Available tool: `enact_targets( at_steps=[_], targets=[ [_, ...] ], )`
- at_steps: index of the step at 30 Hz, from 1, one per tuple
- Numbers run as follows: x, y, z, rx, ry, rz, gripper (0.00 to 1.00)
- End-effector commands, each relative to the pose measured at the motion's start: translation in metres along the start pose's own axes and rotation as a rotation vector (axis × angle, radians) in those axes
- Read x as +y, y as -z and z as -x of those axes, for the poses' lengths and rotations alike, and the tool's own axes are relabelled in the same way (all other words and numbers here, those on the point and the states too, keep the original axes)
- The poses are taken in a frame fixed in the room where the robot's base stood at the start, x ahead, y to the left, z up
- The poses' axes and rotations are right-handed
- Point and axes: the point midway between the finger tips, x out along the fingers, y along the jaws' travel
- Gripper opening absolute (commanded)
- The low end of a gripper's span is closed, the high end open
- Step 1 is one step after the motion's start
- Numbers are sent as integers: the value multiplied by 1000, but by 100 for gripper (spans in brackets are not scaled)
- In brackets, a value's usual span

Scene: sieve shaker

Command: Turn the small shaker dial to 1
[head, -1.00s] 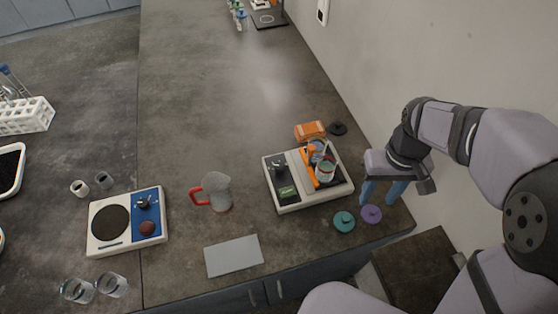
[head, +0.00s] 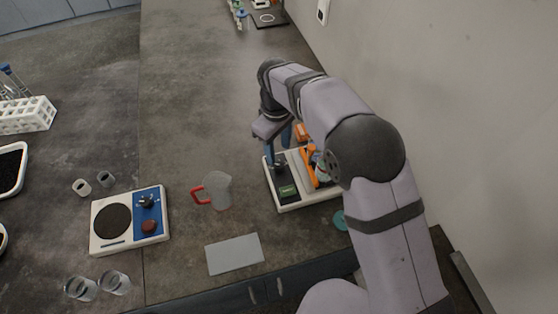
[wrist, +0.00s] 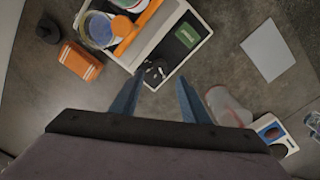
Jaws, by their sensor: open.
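The sieve shaker (head: 290,205) is a white box with a grey top at the right of the bench. It carries a small black dial (head: 280,165), a green display (head: 288,190) and an orange clamp bar (head: 309,168) beside the sieve stack. In the wrist view the dial (wrist: 155,72) lies just beyond the fingertips, near the shaker's corner, and the display (wrist: 187,36) is above it. My gripper (head: 277,142) is open and empty, with blue fingers pointing down above the dial. In the wrist view the fingers (wrist: 158,98) are apart, with the dial between their lines. The dial's setting is too small to read.
A beaker with a red handle (head: 217,190) stands left of the shaker. A hotplate (head: 128,220) with its own knobs is further left. A grey sheet (head: 235,253) lies in front.

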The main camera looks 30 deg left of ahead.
Motion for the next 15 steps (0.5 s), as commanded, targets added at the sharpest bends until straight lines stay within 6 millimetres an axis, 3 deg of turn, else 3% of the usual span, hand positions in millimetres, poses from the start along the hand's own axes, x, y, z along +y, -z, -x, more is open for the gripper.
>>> enact_targets(
  at_steps=[15],
  targets=[
    [0,-2,-55,-4,3,-3,42]
  ],
)
